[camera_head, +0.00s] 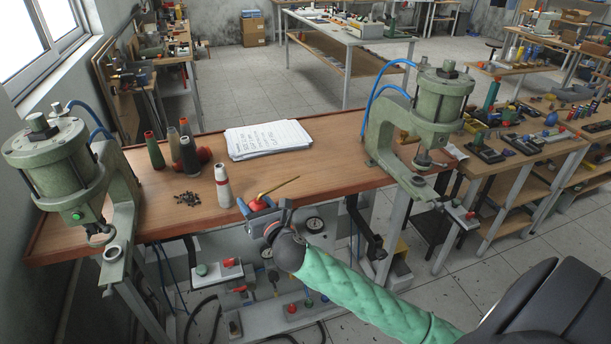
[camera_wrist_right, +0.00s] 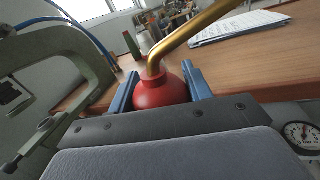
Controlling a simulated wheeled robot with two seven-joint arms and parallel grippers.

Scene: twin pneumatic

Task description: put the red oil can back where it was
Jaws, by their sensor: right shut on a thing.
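The red oil can (camera_head: 257,204) has a round red body and a long brass spout that points up and to the right in the head view. It also shows in the right wrist view (camera_wrist_right: 161,92), between two blue fingers. My right gripper (camera_head: 258,207) is shut on the oil can's body at the front edge of the wooden bench (camera_head: 345,178). Whether the can touches the bench top cannot be told. The underside of the can is hidden by the gripper. My left gripper is not in view.
Several thread-like cones (camera_head: 188,155) and a paper stack (camera_head: 267,139) lie behind. Green presses stand at the left (camera_head: 60,165) and right (camera_head: 425,115). Bench space right of the can is clear.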

